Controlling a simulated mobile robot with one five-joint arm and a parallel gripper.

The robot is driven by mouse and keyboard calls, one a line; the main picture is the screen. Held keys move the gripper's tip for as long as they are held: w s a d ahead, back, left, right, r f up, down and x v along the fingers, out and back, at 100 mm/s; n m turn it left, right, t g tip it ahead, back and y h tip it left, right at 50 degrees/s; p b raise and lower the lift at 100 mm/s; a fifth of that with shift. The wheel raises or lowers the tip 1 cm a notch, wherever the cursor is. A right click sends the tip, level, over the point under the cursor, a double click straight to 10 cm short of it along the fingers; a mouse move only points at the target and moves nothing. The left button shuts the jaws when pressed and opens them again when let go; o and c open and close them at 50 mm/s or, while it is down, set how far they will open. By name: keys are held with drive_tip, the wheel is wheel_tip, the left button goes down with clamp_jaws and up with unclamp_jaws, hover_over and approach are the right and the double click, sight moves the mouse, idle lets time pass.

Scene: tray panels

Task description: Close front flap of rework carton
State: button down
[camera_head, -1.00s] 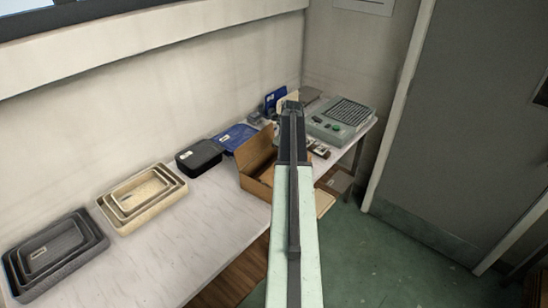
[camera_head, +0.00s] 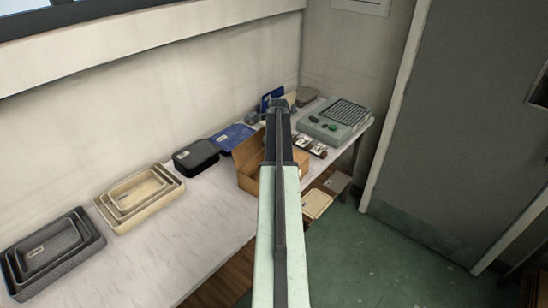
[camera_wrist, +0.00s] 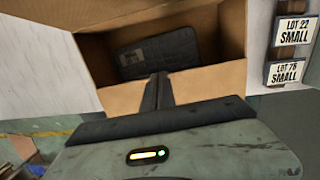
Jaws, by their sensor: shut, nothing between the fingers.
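The rework carton (camera_head: 249,182) is a brown cardboard box on the white bench, partly hidden behind my arm. One flap (camera_head: 247,146) stands up at its left side. In the wrist view the carton is open, with a dark item (camera_wrist: 155,55) inside. A brown cardboard panel (camera_wrist: 208,82), seemingly the front flap, spans the near side of the opening. My gripper (camera_wrist: 160,78) is shut and empty, its dark fingers overlapping this panel. It also shows in the head view (camera_head: 279,104), over the carton. I cannot tell whether the fingers touch the panel.
Nested grey trays (camera_head: 52,255) and cream trays (camera_head: 138,197), a black case (camera_head: 196,157) and a blue tray (camera_head: 233,138) line the bench on the left. A grey-green device (camera_head: 335,121) stands at the right. Two label tags (camera_wrist: 285,73) show beside the carton.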

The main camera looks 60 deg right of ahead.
wheel_tip(320, 180, up, 14)
drive_tip(key=p, duration=1.4)
drive_tip(key=shift+w+r, duration=0.1)
